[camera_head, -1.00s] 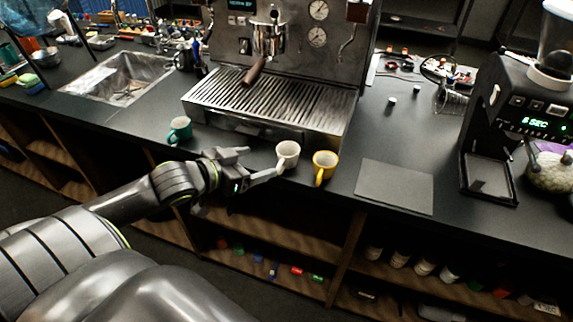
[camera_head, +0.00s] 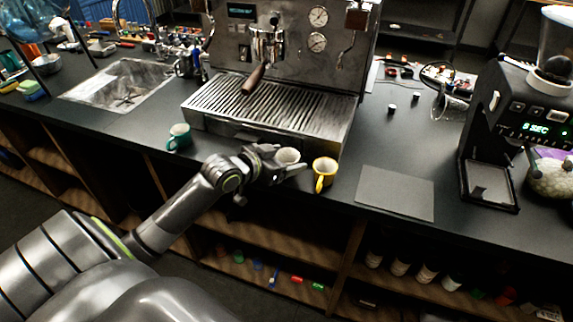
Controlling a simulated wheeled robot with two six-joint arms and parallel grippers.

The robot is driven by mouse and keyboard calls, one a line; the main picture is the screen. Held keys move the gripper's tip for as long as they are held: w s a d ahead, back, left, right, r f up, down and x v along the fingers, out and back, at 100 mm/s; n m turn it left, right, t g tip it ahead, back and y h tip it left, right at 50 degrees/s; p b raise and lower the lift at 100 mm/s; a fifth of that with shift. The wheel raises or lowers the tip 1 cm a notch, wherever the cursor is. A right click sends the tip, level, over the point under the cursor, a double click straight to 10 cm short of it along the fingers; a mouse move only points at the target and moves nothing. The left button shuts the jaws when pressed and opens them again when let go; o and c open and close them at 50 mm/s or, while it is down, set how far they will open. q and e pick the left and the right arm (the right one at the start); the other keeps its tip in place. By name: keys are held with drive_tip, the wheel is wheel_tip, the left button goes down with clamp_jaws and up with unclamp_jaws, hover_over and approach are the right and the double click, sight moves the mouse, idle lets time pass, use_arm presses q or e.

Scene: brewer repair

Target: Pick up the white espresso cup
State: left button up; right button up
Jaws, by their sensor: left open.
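The white espresso cup (camera_head: 288,156) stands upright on the dark counter, in front of the espresso machine's drip tray. My left gripper (camera_head: 286,164) is open and right at the cup, with its fingers reaching around the cup's near side. The fingers and wrist hide the lower part of the cup, so I cannot tell whether they touch it. A yellow cup (camera_head: 325,171) stands just right of the fingertips. A teal cup (camera_head: 179,137) stands to the left, behind my left arm. My right gripper is not in view.
The espresso machine (camera_head: 268,112) rises behind the cups. A flat grey mat (camera_head: 396,193) lies right of the yellow cup. A black grinder (camera_head: 507,130) stands at the right and a sink (camera_head: 122,84) is at the left. The counter's front edge runs close below the cups.

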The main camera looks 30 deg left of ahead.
use_arm(q)
drive_tip(key=shift+w, duration=0.15)
drive_tip(key=c, duration=1.1)
